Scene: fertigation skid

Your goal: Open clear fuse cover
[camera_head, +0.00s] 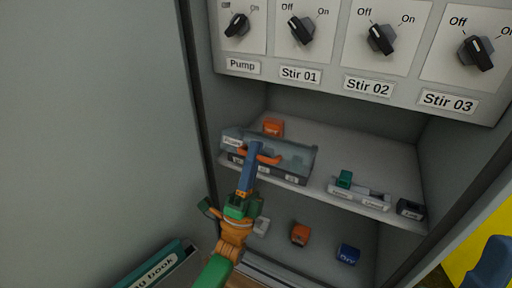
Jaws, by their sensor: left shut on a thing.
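The clear fuse cover (297,153) is a see-through grey box over the fuse block on the cabinet's middle shelf, left of centre. It looks lowered over the block, and an orange-red handle (268,159) shows at its front. My left gripper (254,150) reaches up from below with its blue fingers at this handle, shut on it. The fingers hide part of the handle and the cover's front. A blue part at the lower right edge (490,265) seems to be my right gripper, mostly cut off and away from the cover.
An orange block (273,127) stands behind the cover. A holder with a green piece (344,179) and a dark block (411,209) are further right on the shelf. Orange (300,234) and blue (348,254) pieces lie below. Several knobs (382,39) are on the panel above.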

